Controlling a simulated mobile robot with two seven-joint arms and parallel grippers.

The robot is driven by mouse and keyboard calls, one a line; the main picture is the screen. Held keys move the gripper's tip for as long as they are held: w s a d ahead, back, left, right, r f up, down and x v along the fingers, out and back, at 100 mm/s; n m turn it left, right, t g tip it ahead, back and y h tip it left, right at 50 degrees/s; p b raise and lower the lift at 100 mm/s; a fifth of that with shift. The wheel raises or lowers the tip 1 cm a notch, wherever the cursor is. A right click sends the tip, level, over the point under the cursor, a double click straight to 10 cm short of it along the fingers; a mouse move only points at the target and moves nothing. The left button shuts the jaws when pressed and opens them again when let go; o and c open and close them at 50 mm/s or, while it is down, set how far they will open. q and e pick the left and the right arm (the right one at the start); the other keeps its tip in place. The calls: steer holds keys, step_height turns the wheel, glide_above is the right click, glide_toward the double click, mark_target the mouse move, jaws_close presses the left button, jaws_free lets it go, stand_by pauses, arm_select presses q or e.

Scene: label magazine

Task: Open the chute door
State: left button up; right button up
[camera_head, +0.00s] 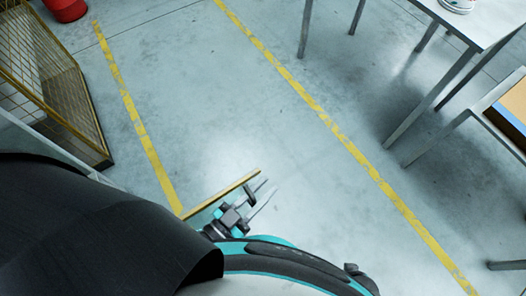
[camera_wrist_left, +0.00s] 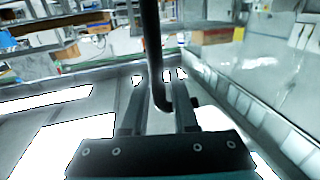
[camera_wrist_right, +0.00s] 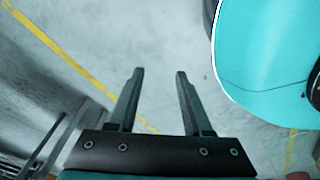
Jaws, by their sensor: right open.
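My left gripper (camera_head: 266,190) shows low in the middle of the head view, with its two fingers apart. A dark bent bar (camera_wrist_left: 152,45), which looks like a handle, comes down from the top of the left wrist view. Its hooked end lies between the left gripper's open fingers (camera_wrist_left: 160,85); I cannot tell if it touches them. A dark piece (camera_head: 250,194) shows by the same fingers in the head view, beside a thin tan edge (camera_head: 222,194). I cannot make out the chute door clearly. My right gripper (camera_wrist_right: 159,75) is open and empty above the floor.
Grey tables (camera_head: 468,20) stand at the upper right of the head view. A yellow mesh cage (camera_head: 45,75) and a red object (camera_head: 66,8) are at the upper left. The grey floor (camera_head: 270,120) between the yellow lines is clear.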

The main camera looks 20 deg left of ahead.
steer(key=s+a+r+g+p, duration=0.1)
steer(key=s+a+r+p, duration=0.1)
steer(key=s+r+p, duration=0.45)
step_height(320, 180, up, 9)
steer(key=s+a+p, duration=0.1)
steer(key=s+p, duration=0.2)
steer(key=p, duration=0.8)
steer(key=shift+r, duration=0.2)
steer(key=shift+d, duration=0.1)
